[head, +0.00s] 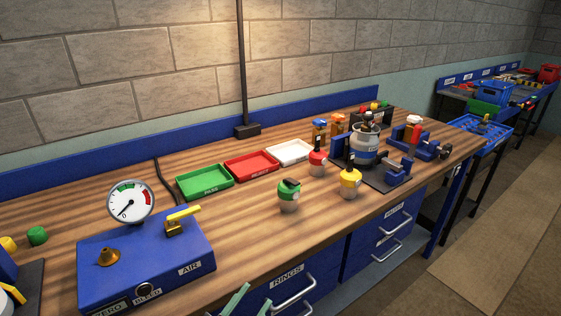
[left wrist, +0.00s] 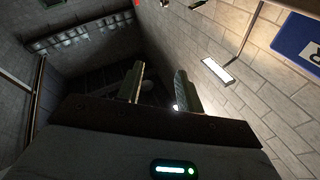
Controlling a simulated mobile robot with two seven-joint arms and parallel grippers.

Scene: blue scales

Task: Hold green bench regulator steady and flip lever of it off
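The green bench regulator (head: 288,201) stands upright on the wooden workbench, near its front edge, in the head view. Its dark lever (head: 291,185) is on top; its exact setting is too small to tell. My left gripper (head: 250,302) shows only by its greenish fingertips at the bottom edge of the head view, in front of the drawers and well short of the regulator. In the left wrist view its two fingers (left wrist: 160,88) stand apart with nothing between them. My right gripper is in neither view.
A red regulator (head: 317,166) and a yellow one (head: 349,186) stand right of the green one. Green (head: 205,183), red (head: 251,166) and white (head: 290,152) trays lie behind. A blue gauge box (head: 150,262) is at left. Bare wood surrounds the green regulator.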

